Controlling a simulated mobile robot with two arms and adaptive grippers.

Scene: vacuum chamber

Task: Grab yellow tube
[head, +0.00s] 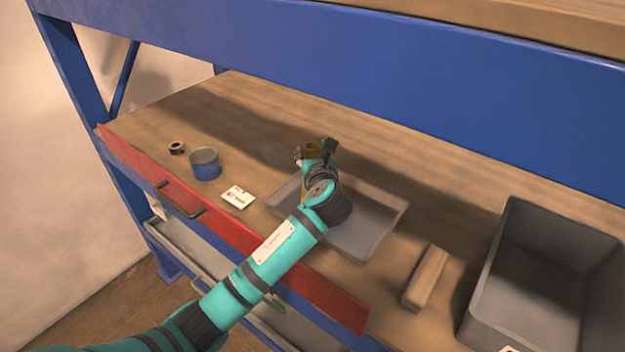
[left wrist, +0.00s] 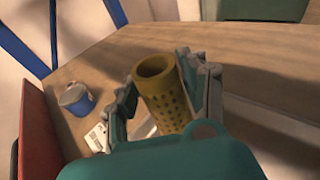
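The yellow tube (left wrist: 167,97) is a hollow, dull-yellow cylinder with rows of small holes. In the left wrist view it stands between the two fingers of my left gripper (left wrist: 160,90), with its open end up. The fingertips appear to touch it on both sides. In the head view the tube's top (head: 313,146) shows between the fingers of my left gripper (head: 315,154), over the back left part of a grey tray (head: 377,232). My wrist hides most of the tube's lower part, and I cannot tell whether it is lifted. My right gripper is not in view.
A blue cup (head: 205,164), a small dark ring (head: 177,148) and a white card (head: 238,197) lie left of the tray. A wooden block (head: 427,277) and a deep grey bin (head: 545,285) are at right. A blue beam (head: 400,75) crosses above the shelf.

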